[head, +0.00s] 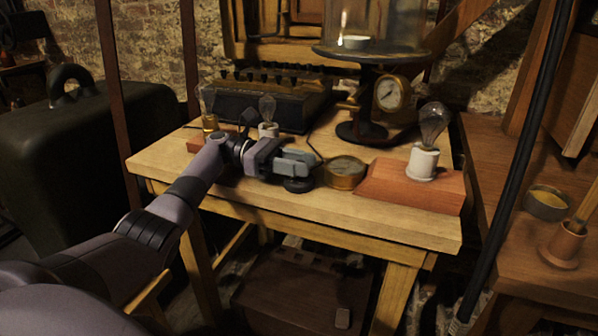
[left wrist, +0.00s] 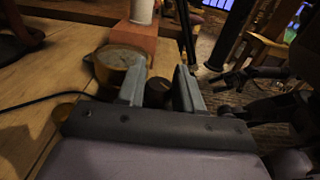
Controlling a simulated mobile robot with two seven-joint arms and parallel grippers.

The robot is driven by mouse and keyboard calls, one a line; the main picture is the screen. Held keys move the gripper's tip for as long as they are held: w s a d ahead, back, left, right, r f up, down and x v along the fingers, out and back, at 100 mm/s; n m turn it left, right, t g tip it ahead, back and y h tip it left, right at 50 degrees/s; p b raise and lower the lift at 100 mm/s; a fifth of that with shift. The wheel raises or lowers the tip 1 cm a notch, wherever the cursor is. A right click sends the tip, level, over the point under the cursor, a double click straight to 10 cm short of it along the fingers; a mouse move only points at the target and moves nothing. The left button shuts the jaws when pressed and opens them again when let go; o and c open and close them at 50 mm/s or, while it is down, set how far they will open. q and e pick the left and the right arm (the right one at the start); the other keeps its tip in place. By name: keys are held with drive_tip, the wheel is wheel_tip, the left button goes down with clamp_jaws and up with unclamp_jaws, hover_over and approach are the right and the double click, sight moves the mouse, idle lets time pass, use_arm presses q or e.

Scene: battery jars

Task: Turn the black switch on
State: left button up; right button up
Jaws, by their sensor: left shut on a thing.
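The black switch (head: 298,185) is a small round black piece near the front edge of the wooden table, left of a brass gauge. My left gripper (head: 312,163) is over it, its fingers around its top. In the left wrist view the dark knob of the switch (left wrist: 158,94) sits between the two fingertips of the left gripper (left wrist: 160,88), which is shut on it. The fingers and housing hide part of the switch, so I cannot tell its setting. A dark arm-like shape at the right of the left wrist view may be my right arm; its jaws are unclear.
The brass gauge (head: 345,172) stands close right of the switch. A bulb on a white socket (head: 422,162) stands on a reddish block (head: 400,186). A glass jar apparatus with a dial (head: 391,95) and a black box (head: 262,106) stand behind. The table's front edge is close.

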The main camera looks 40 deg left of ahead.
use_arm(q)
drive_tip(key=shift+g, duration=0.3)
use_arm(e)
drive_tip(key=shift+a+f, duration=0.1)
drive_tip(key=shift+f, duration=0.1)
use_arm(q)
drive_tip(key=o, duration=0.9)
use_arm(e)
drive_tip(key=shift+s, duration=0.1)
drive_tip(key=shift+f, duration=0.1)
use_arm(q)
drive_tip(key=b+v, duration=0.1)
drive_tip(key=v, duration=0.4)
drive_tip(key=shift+f, duration=0.1)
drive_tip(key=shift+s+a+b, duration=0.15)
drive_tip(key=shift+a+b, duration=0.45)
drive_tip(key=shift+a, duration=0.05)
drive_tip(key=shift+s+a, duration=0.1)
drive_tip(key=shift+a, duration=0.2)
use_arm(e)
drive_tip(key=shift+w+a+r+t, duration=0.3)
drive_tip(key=shift+w+a+r, duration=0.05)
drive_tip(key=shift+w+a, duration=0.35)
drive_tip(key=shift+s+f, duration=0.1)
drive_tip(key=shift+s, duration=0.05)
